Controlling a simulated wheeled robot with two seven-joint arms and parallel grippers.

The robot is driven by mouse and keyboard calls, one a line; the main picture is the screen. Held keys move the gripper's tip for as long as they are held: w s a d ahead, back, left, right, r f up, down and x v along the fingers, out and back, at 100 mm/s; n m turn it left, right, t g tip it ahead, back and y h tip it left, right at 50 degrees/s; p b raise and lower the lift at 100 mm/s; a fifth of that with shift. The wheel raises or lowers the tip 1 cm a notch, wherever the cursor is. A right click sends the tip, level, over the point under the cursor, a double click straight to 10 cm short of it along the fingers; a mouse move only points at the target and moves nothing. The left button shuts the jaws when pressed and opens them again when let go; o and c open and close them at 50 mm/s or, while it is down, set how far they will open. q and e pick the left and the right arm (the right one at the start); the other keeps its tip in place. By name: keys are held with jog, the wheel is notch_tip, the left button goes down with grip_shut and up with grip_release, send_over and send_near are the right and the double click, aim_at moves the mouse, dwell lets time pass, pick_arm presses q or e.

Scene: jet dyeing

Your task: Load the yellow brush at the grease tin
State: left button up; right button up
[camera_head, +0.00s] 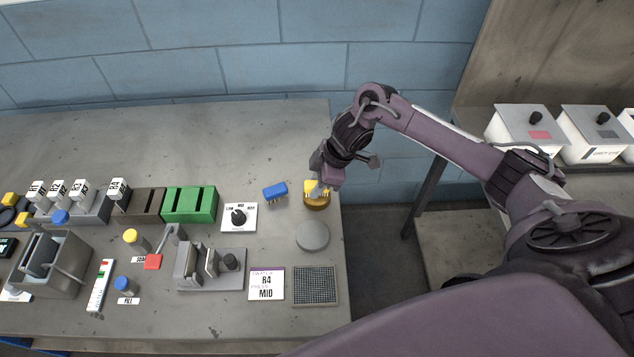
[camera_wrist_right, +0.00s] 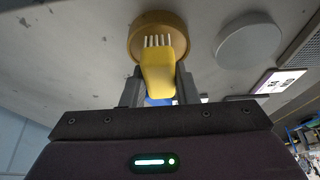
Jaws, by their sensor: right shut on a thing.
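My right gripper (camera_head: 322,186) is shut on the yellow brush (camera_head: 310,185) near the right edge of the bench. The brush also shows in the right wrist view (camera_wrist_right: 158,72), held between the two fingers, with its pale bristles pointing at a round tan-yellow tin (camera_wrist_right: 150,24). The tin (camera_head: 317,205) lies directly below the brush in the head view. The bristles overlap the tin's face; I cannot tell whether they touch it. A round grey lid or disc (camera_head: 312,236) lies in front of the tin. My left gripper is not in view.
A blue brush (camera_head: 275,193) lies just left of the tin. Nearby are a dial plate (camera_head: 239,217), a swatch card (camera_head: 266,285), a mesh pad (camera_head: 315,286) and a green slotted block (camera_head: 190,204). The bench ends just right of the tin.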

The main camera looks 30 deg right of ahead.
jog(key=shift+f+b, duration=0.35)
jog(key=shift+f, duration=0.2)
dwell(0.4)
jog(key=shift+f, duration=0.1)
dwell(1.4)
jog(key=shift+s+p, duration=0.1)
jog(key=shift+p, duration=0.25)
notch_tip(320, 180, up, 7)
jog(key=p, duration=0.7)
jog(key=shift+a, duration=0.1)
dwell(0.4)
